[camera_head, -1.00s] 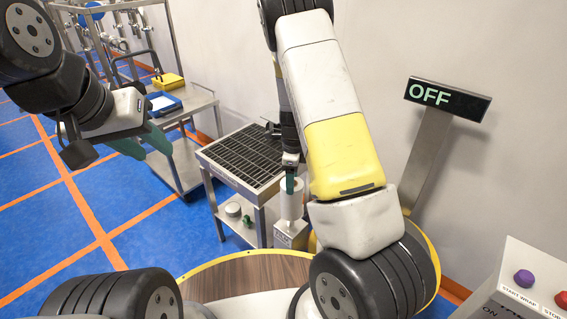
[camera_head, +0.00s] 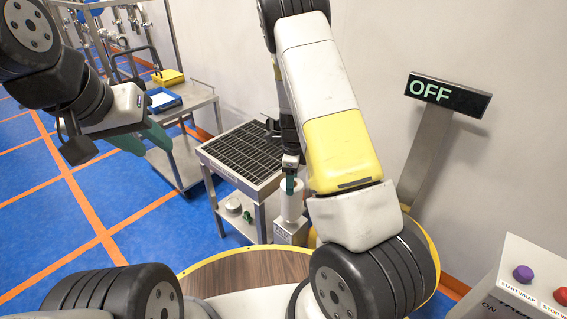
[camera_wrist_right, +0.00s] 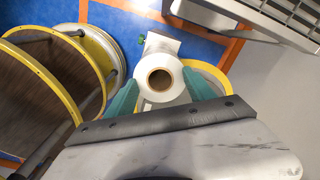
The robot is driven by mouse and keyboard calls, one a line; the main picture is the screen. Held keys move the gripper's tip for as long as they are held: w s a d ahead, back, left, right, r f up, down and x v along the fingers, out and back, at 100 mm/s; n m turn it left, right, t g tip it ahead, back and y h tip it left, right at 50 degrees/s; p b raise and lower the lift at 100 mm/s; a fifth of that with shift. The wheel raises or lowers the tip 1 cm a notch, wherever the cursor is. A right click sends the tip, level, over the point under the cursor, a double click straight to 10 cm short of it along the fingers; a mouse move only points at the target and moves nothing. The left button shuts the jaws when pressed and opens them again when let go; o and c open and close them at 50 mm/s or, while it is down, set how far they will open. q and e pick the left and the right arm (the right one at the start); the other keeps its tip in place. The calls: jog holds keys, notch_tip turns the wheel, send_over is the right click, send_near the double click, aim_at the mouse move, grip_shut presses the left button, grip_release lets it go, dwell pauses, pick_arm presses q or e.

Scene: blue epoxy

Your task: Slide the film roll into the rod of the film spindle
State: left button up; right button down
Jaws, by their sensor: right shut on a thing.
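The white film roll (camera_head: 291,205) stands upright, with my right gripper (camera_head: 291,184) at its top. In the right wrist view the roll (camera_wrist_right: 145,93) is seen from above, with the teal fingers of my right gripper (camera_wrist_right: 162,92) shut on its two sides and its round brown core facing the camera. The metal base of the film spindle (camera_head: 291,233) is directly below the roll. I see no rod, and cannot tell whether it is inside the core. My left gripper (camera_head: 146,138) hangs empty at the upper left, its teal fingers apart.
A steel cart with a black grated top (camera_head: 243,155) stands just left of the roll. Behind it is a cart (camera_head: 187,103) with blue and yellow trays. A yellow-edged wooden turntable (camera_head: 250,275) is in front. An OFF sign (camera_head: 448,95) and a button panel (camera_head: 525,285) are at right.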

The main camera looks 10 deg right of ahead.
jog(key=shift+f, duration=2.2)
jog(key=shift+c, duration=1.3)
grip_release()
jog(key=shift+r, duration=2.5)
notch_tip(320, 180, up, 8)
